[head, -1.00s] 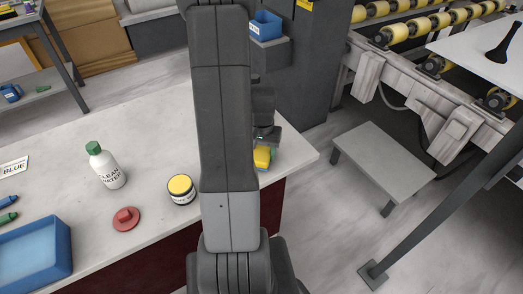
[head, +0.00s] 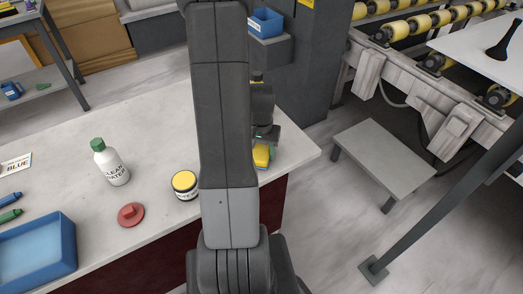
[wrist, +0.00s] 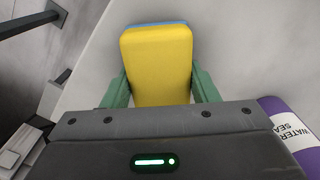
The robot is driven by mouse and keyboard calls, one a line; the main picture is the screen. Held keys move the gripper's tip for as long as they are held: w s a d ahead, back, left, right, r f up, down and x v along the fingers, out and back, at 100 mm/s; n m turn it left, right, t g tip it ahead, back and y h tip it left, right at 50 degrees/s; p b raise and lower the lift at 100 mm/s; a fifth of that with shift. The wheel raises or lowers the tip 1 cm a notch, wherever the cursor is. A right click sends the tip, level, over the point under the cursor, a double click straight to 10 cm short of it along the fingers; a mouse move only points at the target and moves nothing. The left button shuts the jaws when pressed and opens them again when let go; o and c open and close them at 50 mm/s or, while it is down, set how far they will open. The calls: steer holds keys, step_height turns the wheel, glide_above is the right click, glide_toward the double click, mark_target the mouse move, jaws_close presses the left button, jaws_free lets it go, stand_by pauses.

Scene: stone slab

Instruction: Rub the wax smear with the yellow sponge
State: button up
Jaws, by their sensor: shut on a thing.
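The yellow sponge (wrist: 157,62) has a blue layer along its far edge. My gripper (wrist: 160,88) is shut on it, with a green finger on each side. In the head view the sponge (head: 261,156) shows beside my arm, over the right end of the stone slab (head: 150,135). My arm hides part of it, and I cannot tell whether the sponge touches the slab. No wax smear can be made out in either view; my arm covers part of the slab.
On the slab stand a white bottle with a green cap (head: 110,163), a yellow-lidded jar (head: 185,186), a red knobbed disc (head: 131,214) and a blue tray (head: 38,255). A purple labelled thing (wrist: 291,128) lies close to my gripper. A grey low table (head: 383,158) stands right of the slab.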

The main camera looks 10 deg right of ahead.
steer(key=r, duration=0.1)
steer(key=r+p, duration=0.1)
steer(key=r, duration=0.1)
steer(key=shift+d, duration=0.3)
steer(key=shift+r+p, duration=1.8)
steer(key=shift+r, duration=0.7)
steer(key=shift+w, duration=0.1)
